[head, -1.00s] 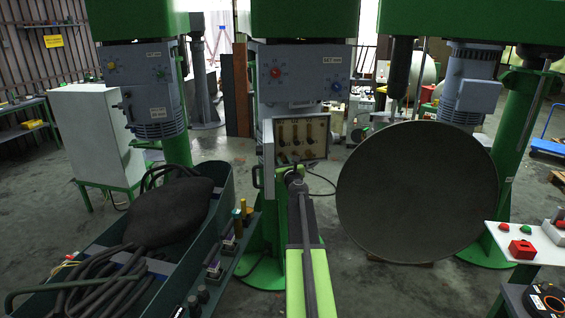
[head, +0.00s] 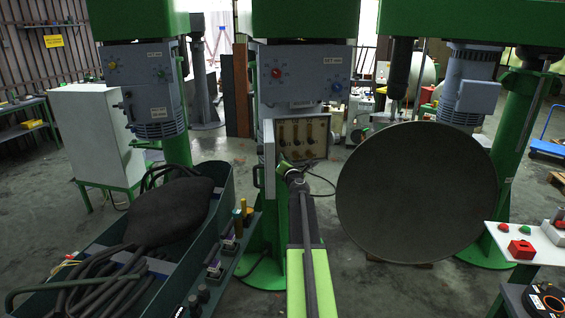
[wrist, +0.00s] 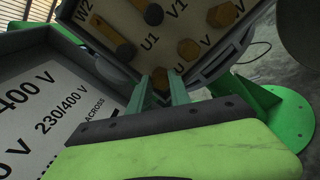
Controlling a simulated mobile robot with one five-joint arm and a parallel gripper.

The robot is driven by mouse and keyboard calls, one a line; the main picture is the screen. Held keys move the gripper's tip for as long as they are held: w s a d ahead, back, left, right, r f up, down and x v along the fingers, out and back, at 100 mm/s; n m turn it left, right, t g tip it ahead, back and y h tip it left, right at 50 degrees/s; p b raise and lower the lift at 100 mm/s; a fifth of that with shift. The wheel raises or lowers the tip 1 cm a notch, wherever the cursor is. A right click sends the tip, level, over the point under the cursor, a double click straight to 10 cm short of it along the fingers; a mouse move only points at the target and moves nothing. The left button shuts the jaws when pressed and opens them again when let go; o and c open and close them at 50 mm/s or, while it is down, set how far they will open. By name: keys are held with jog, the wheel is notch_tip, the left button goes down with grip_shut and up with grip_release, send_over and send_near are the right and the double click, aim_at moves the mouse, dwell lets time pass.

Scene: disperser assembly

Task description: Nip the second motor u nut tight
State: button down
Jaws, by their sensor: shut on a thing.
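The open terminal box (head: 303,137) of the middle motor faces me in the head view, with several brass fittings on its board. In the wrist view the terminal board (wrist: 172,40) carries the labels W2, U1, V1, U and V. A brass u nut (wrist: 160,78) sits at the board's lower edge, left of the U mark. My gripper (wrist: 164,92) is shut on this nut, with a green finger on each side. In the head view my gripper (head: 287,168) reaches the box's lower left part; its fingertips are too small to make out.
The box cover (wrist: 50,110), printed 230/400 V, stands open close on the left of my gripper. A large grey disc (head: 416,192) is at the right. A green trough (head: 222,190) with dark hoses is at the left.

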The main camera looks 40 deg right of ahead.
jog(key=shift+d+f+m, duration=0.1)
jog(key=shift+m, duration=3.85)
jog(key=shift+d+f+m, duration=0.1)
jog(key=shift+m, duration=3.85)
jog(key=c, duration=1.2)
grip_release()
jog(key=shift+a, duration=0.15)
jog(key=v, duration=1.7)
jog(key=shift+s, duration=0.2)
